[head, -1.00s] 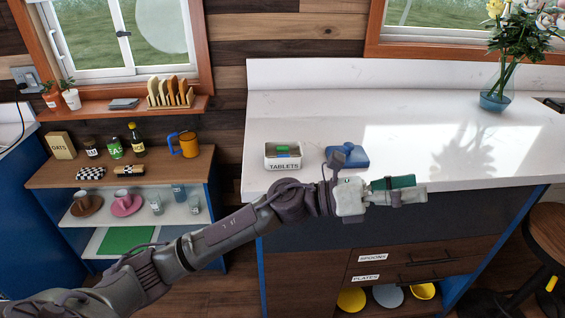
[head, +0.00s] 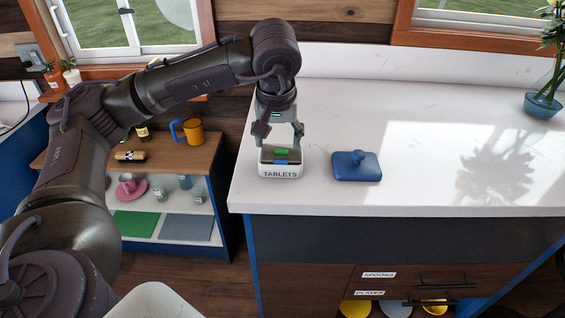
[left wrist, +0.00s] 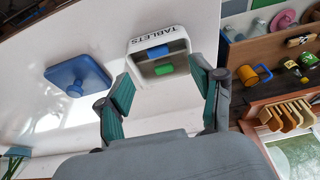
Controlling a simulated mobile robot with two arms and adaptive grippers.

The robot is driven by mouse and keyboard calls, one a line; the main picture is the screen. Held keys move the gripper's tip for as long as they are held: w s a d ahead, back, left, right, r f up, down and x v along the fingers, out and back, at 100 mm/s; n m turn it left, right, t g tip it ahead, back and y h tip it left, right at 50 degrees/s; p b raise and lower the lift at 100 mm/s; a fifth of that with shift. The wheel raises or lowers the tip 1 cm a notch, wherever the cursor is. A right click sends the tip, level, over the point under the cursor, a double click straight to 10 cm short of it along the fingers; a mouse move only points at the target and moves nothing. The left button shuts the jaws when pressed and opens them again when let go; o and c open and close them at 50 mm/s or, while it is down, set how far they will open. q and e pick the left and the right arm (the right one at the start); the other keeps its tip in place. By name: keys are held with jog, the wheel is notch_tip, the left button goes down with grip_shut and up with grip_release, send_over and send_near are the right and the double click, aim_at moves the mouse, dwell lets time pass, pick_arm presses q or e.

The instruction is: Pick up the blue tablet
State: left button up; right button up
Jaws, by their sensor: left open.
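The blue tablet (head: 281,162) lies in a white open box labelled TABLETS (head: 281,174), at the left front of the white counter. A green tablet (head: 281,151) lies beside it in the box. In the left wrist view the blue tablet (left wrist: 159,52) is nearer the labelled wall and the green tablet (left wrist: 164,70) nearer my gripper. My left gripper (head: 279,138) points down over the box, open and empty, its fingers apart on either side; it also shows in the left wrist view (left wrist: 162,79). My right gripper is not in view.
A blue lid with a knob (head: 357,168) lies on the counter (head: 440,190) just right of the box. A lower wooden shelf (head: 205,156) with an orange mug (head: 189,131) stands to the left. A vase (head: 543,104) stands far right. The counter between is clear.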

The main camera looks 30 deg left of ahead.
aim_at(281, 162)
pick_arm(q)
jog(key=x, duration=0.4)
jog(key=shift+w, duration=0.1)
jog(key=shift+w+f+p, duration=0.15)
jog(key=shift+f+p, duration=0.3)
jog(key=shift+p, duration=0.05)
jog(key=p+x, duration=0.1)
jog(key=x, duration=0.3)
jog(key=shift+w+f+p, duration=0.25)
jog(key=shift+f+p, duration=0.05)
jog(key=shift+p, duration=0.1)
jog(key=c, duration=0.9)
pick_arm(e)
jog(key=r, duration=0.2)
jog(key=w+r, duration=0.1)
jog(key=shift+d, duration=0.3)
